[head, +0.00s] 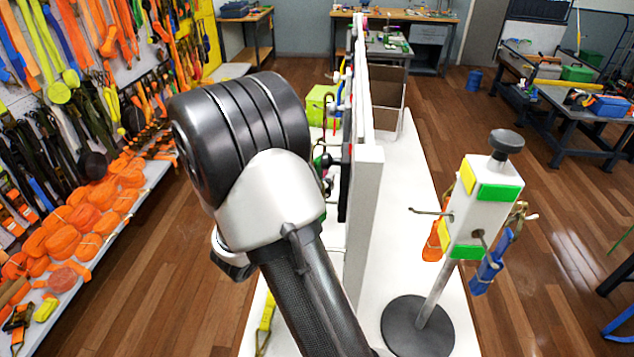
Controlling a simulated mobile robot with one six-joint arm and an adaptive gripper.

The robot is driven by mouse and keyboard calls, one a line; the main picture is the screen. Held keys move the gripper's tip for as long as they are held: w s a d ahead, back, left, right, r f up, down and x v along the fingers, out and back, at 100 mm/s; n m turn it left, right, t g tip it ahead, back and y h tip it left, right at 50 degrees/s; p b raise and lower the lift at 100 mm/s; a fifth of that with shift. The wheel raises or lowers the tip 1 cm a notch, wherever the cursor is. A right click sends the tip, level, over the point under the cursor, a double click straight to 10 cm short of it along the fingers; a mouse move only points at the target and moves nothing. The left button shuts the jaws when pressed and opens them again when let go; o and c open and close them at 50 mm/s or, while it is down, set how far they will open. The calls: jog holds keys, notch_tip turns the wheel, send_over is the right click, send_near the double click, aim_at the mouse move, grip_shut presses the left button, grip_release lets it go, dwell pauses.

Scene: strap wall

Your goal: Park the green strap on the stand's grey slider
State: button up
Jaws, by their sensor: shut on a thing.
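The stand (418,325) is on the right of the head view, with a round dark base and a slanting pole. It carries a pale block (492,212) with green and yellow labels and a dark knob on top. Pegs stick out of the block. An orange strap (432,243) hangs at its left and a blue strap (489,265) at its right. I cannot tell which part is the grey slider. I cannot make out the green strap. My gripper is hidden; only my arm shows, in front of the wall's left side.
A white upright panel (365,220), seen nearly edge-on, divides the white table (405,180). Coloured items hang on its left face, near a green box (320,105). A yellow strap (266,312) is low beside my arm. Strap racks line the left; workbenches stand behind and right.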

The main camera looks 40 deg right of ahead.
dwell(0.3)
jog(key=o, duration=1.2)
jog(key=a, duration=0.4)
jog(key=s+a, duration=0.1)
jog(key=a, duration=0.3)
jog(key=s+a, duration=0.1)
jog(key=a, duration=0.3)
jog(key=shift+s, duration=0.1)
jog(key=shift+f, duration=0.1)
